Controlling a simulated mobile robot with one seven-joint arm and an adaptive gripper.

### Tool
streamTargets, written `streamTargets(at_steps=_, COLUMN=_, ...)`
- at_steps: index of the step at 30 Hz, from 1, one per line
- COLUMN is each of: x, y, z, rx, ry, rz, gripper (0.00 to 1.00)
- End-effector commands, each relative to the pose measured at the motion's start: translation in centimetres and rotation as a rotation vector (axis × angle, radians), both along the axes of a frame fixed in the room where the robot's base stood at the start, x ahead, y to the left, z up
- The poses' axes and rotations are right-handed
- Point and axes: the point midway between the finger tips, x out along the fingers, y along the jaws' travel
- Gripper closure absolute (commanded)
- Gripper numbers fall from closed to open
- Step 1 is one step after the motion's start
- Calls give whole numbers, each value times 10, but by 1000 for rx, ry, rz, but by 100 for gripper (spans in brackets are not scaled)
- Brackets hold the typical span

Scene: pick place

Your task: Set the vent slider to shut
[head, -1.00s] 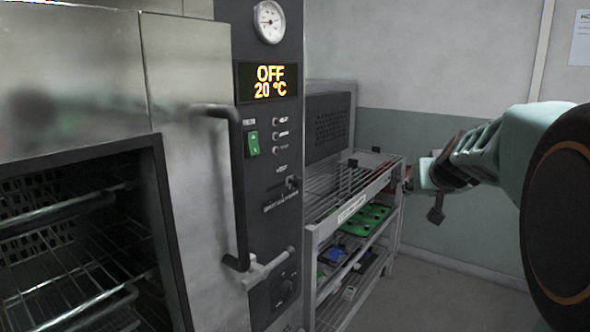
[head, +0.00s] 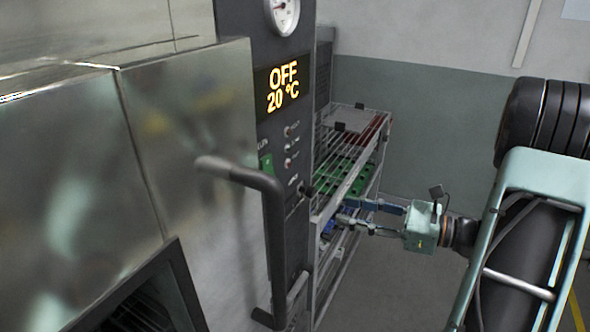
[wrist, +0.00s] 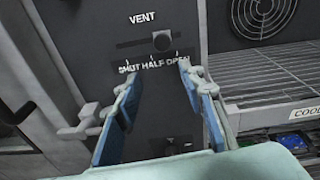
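In the head view the knob (head: 306,190) sticks out beside the oven door handle. My gripper (wrist: 158,78) is open and empty, its two blue-padded fingers pointing at the panel just below the knob, apart from it. In the head view my gripper (head: 345,213) is right of the panel.
The door handle (head: 262,190) stands out left of the panel. A wire rack (head: 370,150) with green and blue items is behind my gripper. In the wrist view a latch (wrist: 85,125) is left of the fingers and a rack shelf (wrist: 270,75) is right.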

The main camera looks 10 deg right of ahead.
Motion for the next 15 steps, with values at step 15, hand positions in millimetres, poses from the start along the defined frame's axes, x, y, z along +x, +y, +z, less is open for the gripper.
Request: streamTargets(at_steps=15, x=29, y=37, z=20, rx=121, ry=15, rz=-32, gripper=63)
